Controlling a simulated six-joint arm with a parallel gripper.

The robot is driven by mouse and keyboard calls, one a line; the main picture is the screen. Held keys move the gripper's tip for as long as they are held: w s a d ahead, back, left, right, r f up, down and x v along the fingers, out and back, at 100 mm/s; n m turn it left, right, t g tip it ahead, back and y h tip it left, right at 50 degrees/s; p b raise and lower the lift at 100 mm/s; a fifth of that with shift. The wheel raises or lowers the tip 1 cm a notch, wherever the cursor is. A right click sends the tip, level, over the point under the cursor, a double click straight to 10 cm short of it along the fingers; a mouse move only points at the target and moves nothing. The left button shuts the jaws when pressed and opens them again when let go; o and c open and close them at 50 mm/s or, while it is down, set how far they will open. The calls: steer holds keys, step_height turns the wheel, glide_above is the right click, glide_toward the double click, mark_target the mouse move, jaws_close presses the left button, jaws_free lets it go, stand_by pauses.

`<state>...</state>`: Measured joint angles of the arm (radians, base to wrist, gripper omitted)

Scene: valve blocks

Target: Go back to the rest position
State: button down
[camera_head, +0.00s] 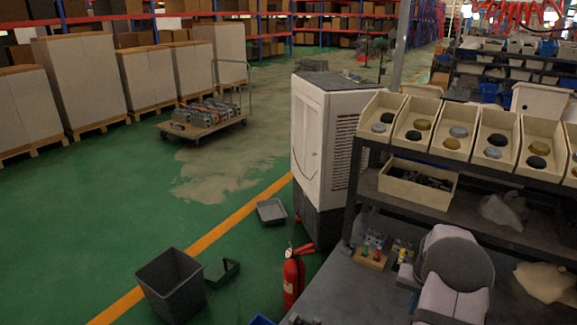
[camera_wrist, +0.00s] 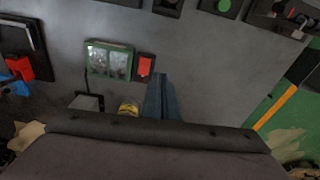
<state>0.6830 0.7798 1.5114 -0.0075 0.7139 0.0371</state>
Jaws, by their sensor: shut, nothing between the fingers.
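My gripper (camera_wrist: 159,80) shows in the wrist view as two dark blue-grey fingers close together, shut and empty, above the grey table top (camera_wrist: 215,75). A green-framed block with two clear windows (camera_wrist: 108,61) lies up and left of the fingertips, and a small red piece (camera_wrist: 145,67) lies beside them. A yellow round part (camera_wrist: 128,109) is partly hidden by the gripper body. In the head view my grey and white arm stands over the bench at lower right and my fingers are not visible. A wooden block with coloured knobs (camera_head: 370,257) sits left of the arm.
A shelf (camera_head: 462,207) with bins of round parts stands behind the bench. A red fire extinguisher (camera_head: 293,275) and a grey bin (camera_head: 172,285) stand on the floor left of it. In the wrist view, a dark tray (camera_wrist: 42,45) lies at left.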

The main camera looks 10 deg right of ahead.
steer(key=s+a+r+n, duration=0.1)
steer(key=a+r+n, duration=0.15)
steer(key=a, duration=0.65)
steer(key=s+a+r+n, duration=0.15)
steer(key=a+r, duration=0.25)
steer(key=a, duration=0.5)
steer(key=s+a+r+n+g+y, duration=0.1)
steer(key=s+a+n, duration=0.3)
steer(key=s+a, duration=1.1)
steer(key=shift+s+r, duration=0.2)
steer(key=shift+s, duration=0.2)
